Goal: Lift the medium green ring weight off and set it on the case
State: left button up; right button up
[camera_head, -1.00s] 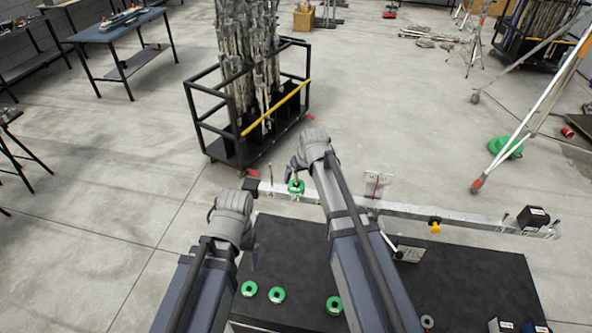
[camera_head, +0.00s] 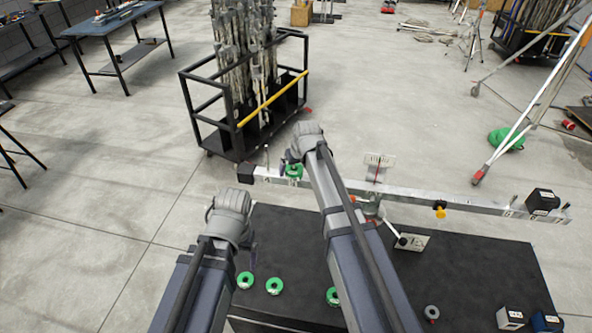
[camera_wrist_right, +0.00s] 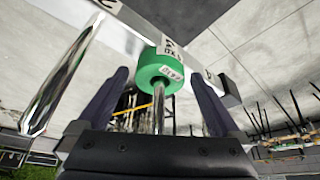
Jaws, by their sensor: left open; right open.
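A green ring weight (camera_head: 294,172) hangs around a thin rod near the left end of a long metal beam. In the right wrist view the ring (camera_wrist_right: 160,68) sits between the fingers, near their tips, with a small white label on it. My right gripper (camera_wrist_right: 160,88) is open, one finger on each side; I see no finger pressed on the ring. In the head view my right gripper (camera_head: 292,170) is partly hidden by its own hand. My left gripper (camera_head: 252,258) is open and empty above the black case (camera_head: 290,243), left of centre.
Several smaller discs lie on the case, including green rings (camera_head: 274,286) and a grey ring (camera_head: 432,312). A black block (camera_head: 542,201) sits on the beam's right end (camera_head: 480,206); a yellow piece (camera_head: 440,208) hangs from it. A black cart (camera_head: 213,130) stands behind the beam's left end.

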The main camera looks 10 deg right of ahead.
grip_shut()
jog(key=shift+c, duration=2.2)
grip_release()
jog(key=c, duration=0.4)
jog(key=shift+r+p, duration=1.25)
jog(key=shift+p, duration=0.05)
jog(key=shift+r+p, duration=2.55)
jog(key=shift+r+p, duration=6.75)
